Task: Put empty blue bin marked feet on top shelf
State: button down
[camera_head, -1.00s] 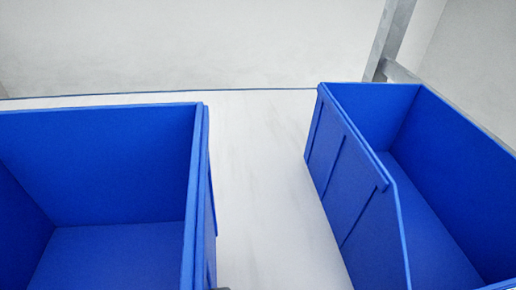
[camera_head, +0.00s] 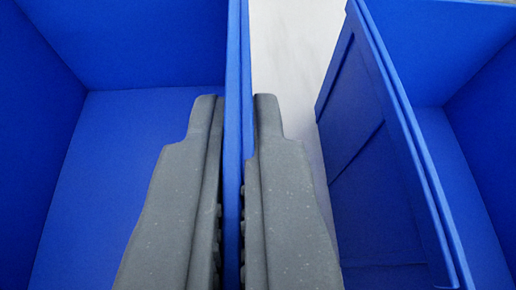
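Two blue bins show in the head camera view. The left bin (camera_head: 120,130) fills the left half, and the visible part of its inside is empty. My gripper (camera_head: 235,110) has one grey finger inside this bin and one outside, with the bin's right side wall between them. The fingers are close against both faces of the wall and look shut on it. The right bin (camera_head: 375,160) stands apart to the right, and its visible inside is also empty. No "feet" marking can be seen on either bin.
A pale surface (camera_head: 290,60) shows in the narrow gap between the two bins. My right finger sits in this gap, with a little room before the right bin. Shelf levels cannot be made out.

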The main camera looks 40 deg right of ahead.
jog(key=shift+s+a+f+b, duration=0.1)
jog(key=shift+a+f+b, duration=0.05)
jog(key=shift+f+b, duration=0.6)
jog(key=shift+f, duration=0.9)
jog(key=c, duration=1.6)
grip_release()
jog(key=shift+f+b, duration=0.1)
jog(key=shift+b, duration=0.2)
jog(key=shift+c, duration=0.2)
jog(key=v, duration=1.2)
